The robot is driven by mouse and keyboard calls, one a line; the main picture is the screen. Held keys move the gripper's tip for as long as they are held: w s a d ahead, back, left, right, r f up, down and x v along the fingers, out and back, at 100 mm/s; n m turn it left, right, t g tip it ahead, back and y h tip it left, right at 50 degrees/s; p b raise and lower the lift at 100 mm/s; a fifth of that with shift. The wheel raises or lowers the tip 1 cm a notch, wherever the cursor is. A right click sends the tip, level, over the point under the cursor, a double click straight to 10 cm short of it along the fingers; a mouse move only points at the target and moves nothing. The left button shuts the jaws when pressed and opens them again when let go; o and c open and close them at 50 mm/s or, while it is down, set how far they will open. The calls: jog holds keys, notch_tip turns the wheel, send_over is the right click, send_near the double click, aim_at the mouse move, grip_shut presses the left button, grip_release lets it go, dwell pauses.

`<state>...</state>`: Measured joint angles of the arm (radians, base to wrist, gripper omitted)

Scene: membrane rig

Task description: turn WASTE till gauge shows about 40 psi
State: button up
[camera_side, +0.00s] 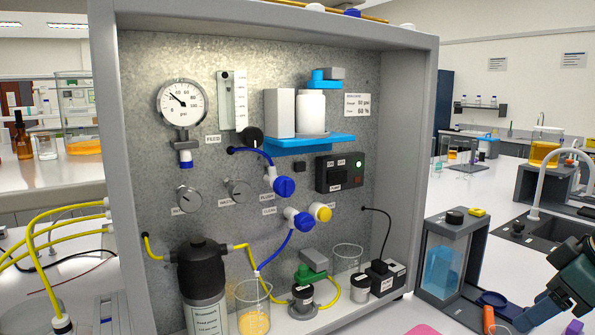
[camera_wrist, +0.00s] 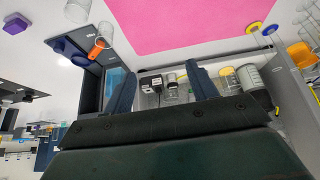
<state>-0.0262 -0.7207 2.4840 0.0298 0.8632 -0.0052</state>
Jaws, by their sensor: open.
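The round pressure gauge (camera_side: 182,103) is at the panel's upper left; its needle points up and left, roughly between 20 and 40, but the marks are small. Two round metal knobs sit below it. The right knob (camera_side: 237,190) has a blurred label that seems to read WASTE; the left knob (camera_side: 187,199) has a label I cannot read surely. My gripper (camera_side: 550,318) is at the lower right, outside the cabinet and far from both knobs. In the wrist view my gripper (camera_wrist: 163,68) has its fingers apart with nothing held between them. The knobs are not identifiable there.
Blue valve handles (camera_side: 284,187) and a yellow one (camera_side: 321,212) project right of the knobs. A black filter housing (camera_side: 202,265), beakers (camera_side: 253,308) and yellow tubing stand below. The cabinet's right wall (camera_side: 405,150) lies between my gripper and the panel. A pink mat (camera_wrist: 190,30) is clear.

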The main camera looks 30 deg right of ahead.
jog(key=w+a+r+t, duration=0.1)
jog(key=w+r+t, duration=0.2)
jog(key=w, duration=0.8)
jog(key=n+t, duration=0.8)
jog(key=t, duration=0.1)
send_near(243, 193)
jog(key=shift+s+f, duration=0.1)
jog(key=shift+s, duration=0.5)
jog(key=w, duration=1.3)
jog(key=shift+w, duration=0.4)
